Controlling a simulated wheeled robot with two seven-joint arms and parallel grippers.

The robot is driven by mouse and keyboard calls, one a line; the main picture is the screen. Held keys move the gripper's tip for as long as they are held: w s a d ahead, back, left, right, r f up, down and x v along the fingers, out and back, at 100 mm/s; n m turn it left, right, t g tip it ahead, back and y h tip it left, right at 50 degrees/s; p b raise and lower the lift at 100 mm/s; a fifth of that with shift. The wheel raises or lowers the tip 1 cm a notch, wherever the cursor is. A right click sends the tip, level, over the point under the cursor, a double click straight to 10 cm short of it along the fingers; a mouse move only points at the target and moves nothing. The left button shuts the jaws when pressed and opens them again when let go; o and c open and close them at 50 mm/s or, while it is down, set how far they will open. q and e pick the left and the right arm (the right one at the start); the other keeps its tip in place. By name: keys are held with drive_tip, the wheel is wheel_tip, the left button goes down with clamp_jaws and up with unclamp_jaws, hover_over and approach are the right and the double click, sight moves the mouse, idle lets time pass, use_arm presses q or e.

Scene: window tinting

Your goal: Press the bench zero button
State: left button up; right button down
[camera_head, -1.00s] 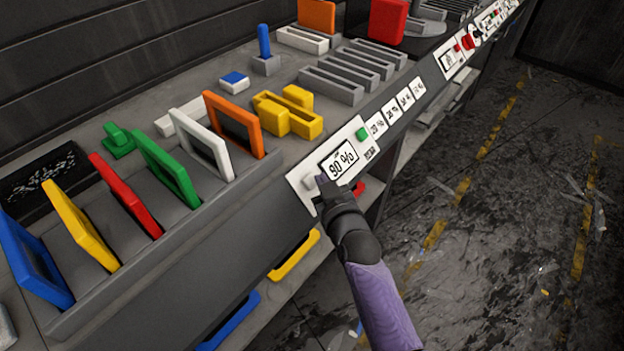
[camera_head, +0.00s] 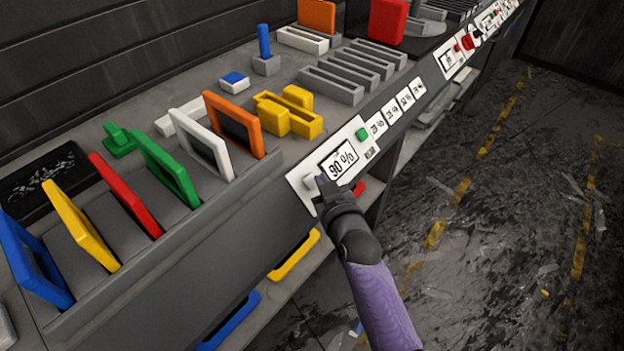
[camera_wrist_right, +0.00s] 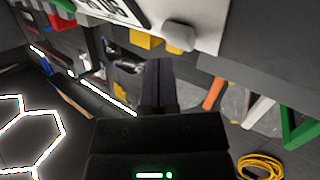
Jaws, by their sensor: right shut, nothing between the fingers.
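The bench panel (camera_head: 305,201) is a white plate on the bench's front edge, with a display (camera_head: 343,158) reading 90 %. A small grey button (camera_head: 309,184) sits at the panel's left end and a green button (camera_head: 362,134) at its right end. The grey button also shows in the right wrist view (camera_wrist_right: 179,36). My right gripper (camera_head: 322,181) is shut and empty, its tips close beside the grey button. In the right wrist view the fingertips (camera_wrist_right: 159,64) appear just short of the button; contact cannot be told. My left gripper is not in view.
Coloured frames stand in a grey rack (camera_head: 150,270) on the left. Yellow blocks (camera_head: 290,112) and slotted grey holders (camera_head: 345,75) lie on the bench behind the panel. Small percent labels (camera_head: 392,112) line the edge. Open floor (camera_head: 500,230) lies to the right.

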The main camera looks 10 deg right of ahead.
drive_tip(key=shift+f, duration=0.1)
drive_tip(key=shift+w+a+f, duration=0.15)
drive_tip(key=shift+w+f, duration=0.05)
drive_tip(key=shift+w+a+f+b, duration=0.2)
drive_tip(key=shift+w+f+b, duration=0.1)
drive_tip(key=shift+b, duration=0.2)
idle(0.9)
drive_tip(key=shift+s+d+r+p, duration=0.35)
drive_tip(key=shift+s+r+p, duration=0.25)
drive_tip(key=shift+p, duration=0.4)
drive_tip(key=s+d+r+p, duration=0.1)
drive_tip(key=p, duration=0.1)
drive_tip(key=s+d+r+p, duration=0.1)
drive_tip(key=r+p, duration=0.1)
drive_tip(key=p, duration=0.1)
drive_tip(key=shift+s+d+r, duration=0.1)
drive_tip(key=shift+s+r, duration=0.15)
drive_tip(key=shift+s, duration=0.1)
